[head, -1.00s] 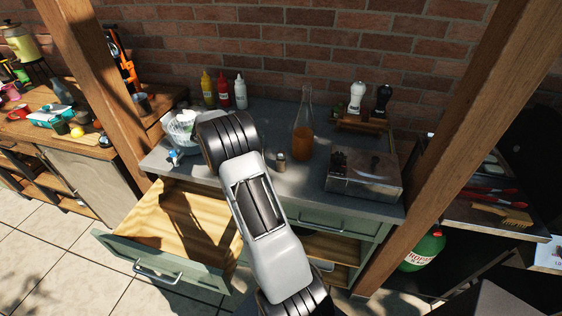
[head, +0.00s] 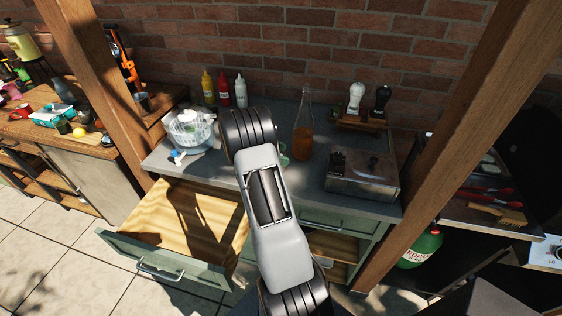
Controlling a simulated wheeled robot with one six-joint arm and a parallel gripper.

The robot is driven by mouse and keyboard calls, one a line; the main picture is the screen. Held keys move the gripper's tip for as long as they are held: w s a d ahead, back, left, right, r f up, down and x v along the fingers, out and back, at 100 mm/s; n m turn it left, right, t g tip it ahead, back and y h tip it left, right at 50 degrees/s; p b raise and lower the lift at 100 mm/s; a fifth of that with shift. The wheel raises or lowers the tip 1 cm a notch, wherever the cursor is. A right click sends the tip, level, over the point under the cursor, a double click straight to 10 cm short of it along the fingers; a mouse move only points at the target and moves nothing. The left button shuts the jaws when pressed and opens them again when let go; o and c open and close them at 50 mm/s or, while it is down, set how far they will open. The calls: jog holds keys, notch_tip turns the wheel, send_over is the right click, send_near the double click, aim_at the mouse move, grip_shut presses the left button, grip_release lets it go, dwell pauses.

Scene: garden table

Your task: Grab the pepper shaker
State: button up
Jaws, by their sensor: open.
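A black-topped shaker or mill (head: 382,98) stands upright at the back right of the grey counter (head: 318,180), in a wooden stand (head: 360,122). A similar white one (head: 356,97) stands just left of it in the same stand. I cannot read a label on either. A small jar at the counter's middle showed earlier; my arm now covers its place. My gripper is not visible; my arm reaches up from the bottom middle over the counter and hides what is behind it.
A bottle of orange liquid (head: 303,135) stands right of my arm. A metal box (head: 362,176) sits at the counter's right front. A clear bowl (head: 190,130) and sauce bottles (head: 224,92) are left. An open drawer (head: 150,250) juts out; a wooden post (head: 440,170) rises right.

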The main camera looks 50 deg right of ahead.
jog(key=shift+c, duration=0.2)
jog(key=c, duration=1)
jog(key=shift+r, duration=0.1)
